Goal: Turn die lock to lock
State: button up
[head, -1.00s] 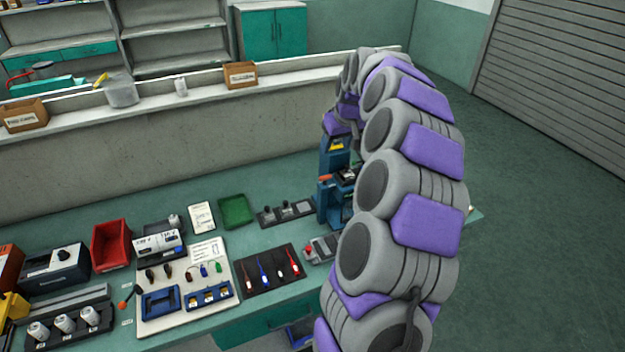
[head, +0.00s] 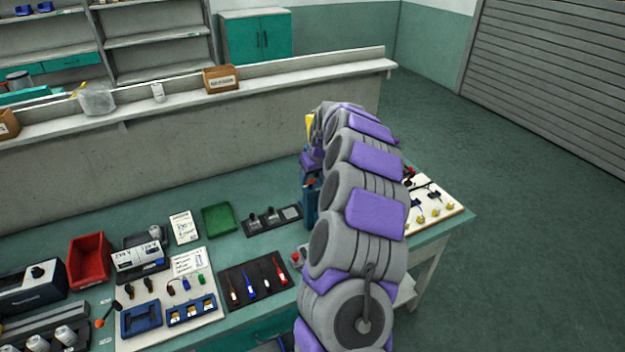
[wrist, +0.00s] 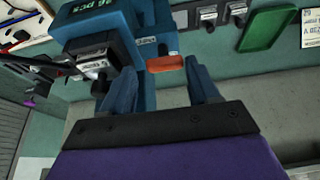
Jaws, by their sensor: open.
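A blue press-like device (head: 310,208) stands on the bench, mostly hidden behind my arm in the head view. In the wrist view its blue body (wrist: 100,25) fills the upper left, with a small grey-and-white labelled block at its front. An orange lever (wrist: 166,63), which looks like the die lock, sticks out from the device. My gripper (wrist: 158,70) is open, with one blue finger on each side of the lever's line. The lever shows beyond and between the fingertips. I cannot tell whether either finger touches it. The gripper's fingers are hidden in the head view.
A green tray (head: 218,218) and a dark rack (head: 272,220) lie left of the device. A black mat (head: 253,283) with screwdrivers lies in front. A white board (head: 432,205) with yellow knobs is at the right end. Floor right of the bench is clear.

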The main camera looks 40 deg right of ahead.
jog(key=shift+d+f, duration=0.15)
jog(key=shift+f, duration=0.25)
jog(key=shift+w+a, duration=0.1)
jog(key=shift+a, duration=0.45)
jog(key=shift+d, duration=0.15)
jog(key=c, duration=0.8)
jog(key=shift+r, duration=0.1)
